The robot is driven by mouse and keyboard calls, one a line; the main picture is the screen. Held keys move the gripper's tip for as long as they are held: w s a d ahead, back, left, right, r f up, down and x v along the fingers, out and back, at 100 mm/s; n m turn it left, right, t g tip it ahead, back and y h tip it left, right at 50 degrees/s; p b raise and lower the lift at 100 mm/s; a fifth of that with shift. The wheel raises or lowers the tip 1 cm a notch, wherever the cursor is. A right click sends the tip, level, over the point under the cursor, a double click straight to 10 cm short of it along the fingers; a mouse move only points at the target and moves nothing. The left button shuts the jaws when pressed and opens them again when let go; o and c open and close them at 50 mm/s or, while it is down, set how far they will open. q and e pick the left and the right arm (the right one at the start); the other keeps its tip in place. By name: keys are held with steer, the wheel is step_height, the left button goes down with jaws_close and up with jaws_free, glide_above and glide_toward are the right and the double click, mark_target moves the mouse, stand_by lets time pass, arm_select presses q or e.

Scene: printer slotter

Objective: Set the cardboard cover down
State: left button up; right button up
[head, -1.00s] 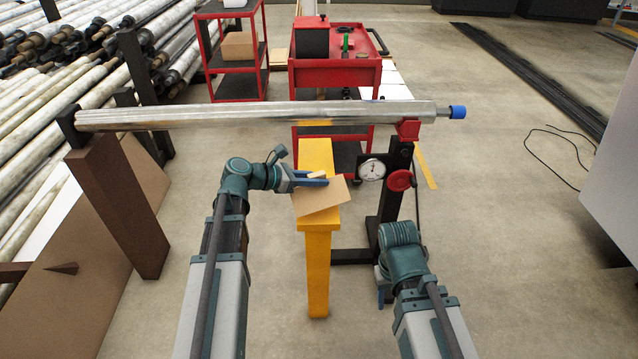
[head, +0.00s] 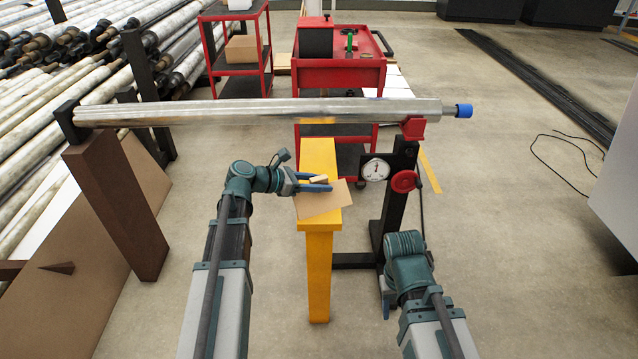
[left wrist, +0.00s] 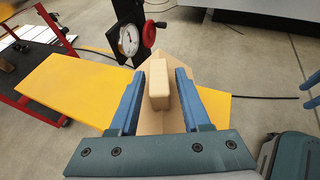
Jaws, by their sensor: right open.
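The cardboard cover (head: 322,203) is a flat tan sheet lying on top of the yellow beam (head: 319,245), its corners overhanging the beam's sides. A small pale block-shaped handle (left wrist: 159,85) stands up from it. My left gripper (head: 321,183) is at the cover. In the left wrist view its two blue fingers (left wrist: 159,92) stand on either side of the handle, with a visible gap on each side, so it is open around it. My right gripper (head: 385,296) hangs low right of the beam, mostly hidden by its own wrist, and is open.
A long metal roller (head: 260,111) spans the space behind the beam. A black stand with a dial gauge (head: 376,170) and red handwheel (head: 404,181) is close right of the cover. A red cart (head: 340,75) stands behind.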

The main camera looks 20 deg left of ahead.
arm_select(q)
steer(key=shift+r, duration=0.15)
steer(key=shift+s+a+r+p, duration=0.1)
steer(key=shift+r+p, duration=0.1)
steer(key=shift+p, duration=0.1)
steer(key=p+v, duration=0.4)
steer(key=v, duration=0.8)
steer(key=d+f+m+g, duration=0.1)
steer(key=d+m, duration=0.1)
steer(key=d, duration=0.1)
steer(key=s+d+f+m+g, duration=0.1)
steer(key=d+f+m, duration=0.1)
steer(key=d, duration=0.1)
steer(key=s+d+f+m+g+y, duration=0.1)
steer(key=d, duration=0.2)
steer(key=shift+s+f+m+g, duration=0.1)
steer(key=shift+f+m+g, duration=0.2)
steer(key=shift+f+m, duration=0.1)
steer(key=s+d+f+m+g+y, duration=0.1)
steer(key=s+d+f+m+y, duration=0.2)
steer(key=m, duration=0.5)
steer(key=s+d+f+m+g+y, duration=0.2)
steer(key=s+d+f+m+y, duration=0.1)
steer(key=s+m, duration=0.4)
steer(key=s+d+f+m+g+y, duration=0.2)
steer(key=s+d+m+y, duration=0.2)
steer(key=d+m, duration=0.3)
steer(key=shift+s+f+m+y, duration=0.4)
steer(key=shift+m+y, duration=0.1)
steer(key=shift+m, duration=0.4)
